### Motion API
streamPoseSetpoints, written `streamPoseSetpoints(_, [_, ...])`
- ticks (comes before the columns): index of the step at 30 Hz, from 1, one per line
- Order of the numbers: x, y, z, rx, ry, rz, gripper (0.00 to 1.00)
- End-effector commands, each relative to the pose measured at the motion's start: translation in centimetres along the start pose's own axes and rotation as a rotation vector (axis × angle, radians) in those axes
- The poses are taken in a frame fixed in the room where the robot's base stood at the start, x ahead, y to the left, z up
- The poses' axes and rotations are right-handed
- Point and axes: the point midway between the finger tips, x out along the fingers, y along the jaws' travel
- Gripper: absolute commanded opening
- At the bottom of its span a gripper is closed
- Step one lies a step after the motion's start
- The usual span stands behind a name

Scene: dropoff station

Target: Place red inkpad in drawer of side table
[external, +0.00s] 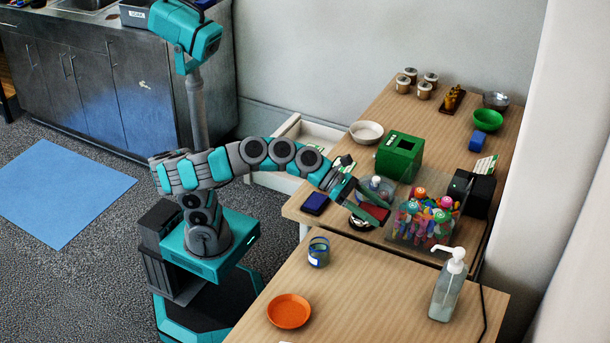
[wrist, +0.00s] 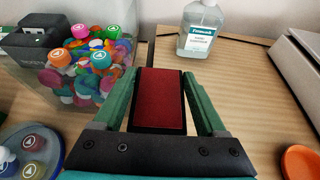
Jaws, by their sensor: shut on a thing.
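My gripper (external: 368,207) is shut on the red inkpad (wrist: 159,98), a flat red pad with a dark rim. The two green fingers press on its left and right sides in the wrist view (wrist: 160,92). In the external view the red inkpad (external: 376,212) is held over the table's front part, left of a clear bin. A white drawer (external: 287,127) stands pulled out from the left side of the far wooden table (external: 455,125), behind my arm. Part of its inside shows; my arm hides its near part.
A blue inkpad (external: 316,203) lies at the table's left edge. A clear bin of colourful bottles (external: 424,222) is right of my gripper. A green box (external: 400,156) and white bowl (external: 366,132) stand behind. A pump bottle (external: 448,285) and orange plate (external: 289,311) are on the near table.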

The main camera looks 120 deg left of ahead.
Motion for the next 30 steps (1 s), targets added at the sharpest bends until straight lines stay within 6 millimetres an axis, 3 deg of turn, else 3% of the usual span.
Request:
streamPoseSetpoints(12, [0.2,-0.1,0.0,0.002,0.0,-0.004,0.04])
streamPoseSetpoints(18, [3.0,-1.7,0.0,0.026,0.002,-0.065,0.04])
streamPoseSetpoints(24, [6.0,-3.2,2.1,0.069,0.0,-0.17,0.04])
streamPoseSetpoints(30, [6.8,-2.7,5.2,0.101,-0.005,-0.241,0.04])
